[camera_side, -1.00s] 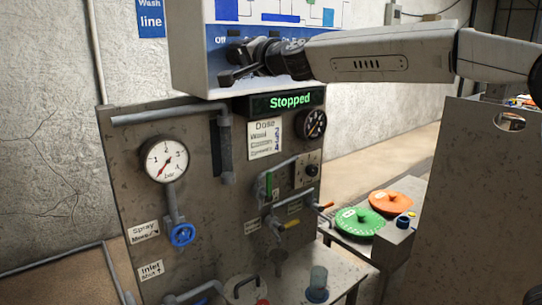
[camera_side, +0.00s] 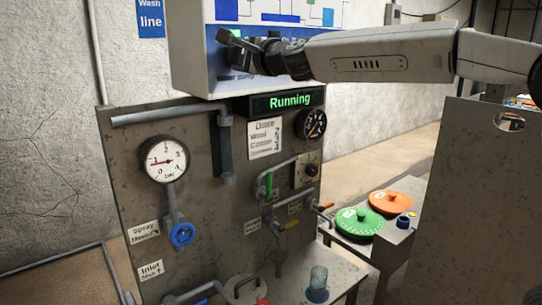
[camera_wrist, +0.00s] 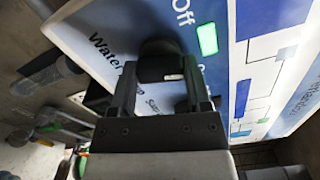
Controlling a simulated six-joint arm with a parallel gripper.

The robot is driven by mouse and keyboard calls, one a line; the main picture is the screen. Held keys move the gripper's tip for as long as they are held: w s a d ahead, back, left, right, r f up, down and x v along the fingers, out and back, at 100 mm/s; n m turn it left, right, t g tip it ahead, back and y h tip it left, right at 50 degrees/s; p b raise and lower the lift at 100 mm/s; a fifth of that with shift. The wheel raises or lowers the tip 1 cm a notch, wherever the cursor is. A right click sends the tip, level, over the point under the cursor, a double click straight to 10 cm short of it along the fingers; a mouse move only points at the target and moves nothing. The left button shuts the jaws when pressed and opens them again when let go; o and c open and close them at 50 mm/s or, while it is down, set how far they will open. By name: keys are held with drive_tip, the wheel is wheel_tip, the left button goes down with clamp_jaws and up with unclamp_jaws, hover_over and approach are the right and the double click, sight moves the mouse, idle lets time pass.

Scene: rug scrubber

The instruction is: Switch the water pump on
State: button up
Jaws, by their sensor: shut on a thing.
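The water pump switch is a dark round knob (camera_wrist: 160,62) on the blue and white control box (camera_side: 190,60). In the wrist view my gripper (camera_wrist: 163,80) is shut on the knob, one finger on each side. The label beside it reads "Water", partly hidden by a finger. A green lamp (camera_wrist: 207,38) glows beside the "Off" lettering. In the side view my gripper (camera_side: 240,50) is against the front of the box and covers the knob. The display (camera_side: 290,101) below the box reads "Running" in green.
Below the box a steel panel (camera_side: 200,125) carries a pressure gauge (camera_side: 165,160), with its needle at about 1, a blue valve wheel (camera_side: 182,235) and several pipes. Green (camera_side: 360,223) and orange (camera_side: 390,202) lids lie to the right. A grey upright panel (camera_side: 475,200) stands under my arm.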

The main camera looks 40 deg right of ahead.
drive_tip(key=shift+m, duration=1.4)
drive_tip(key=o, duration=1.3)
drive_tip(key=shift+s, duration=0.1)
drive_tip(key=shift+s, duration=3.8)
drive_tip(key=shift+s, duration=3)
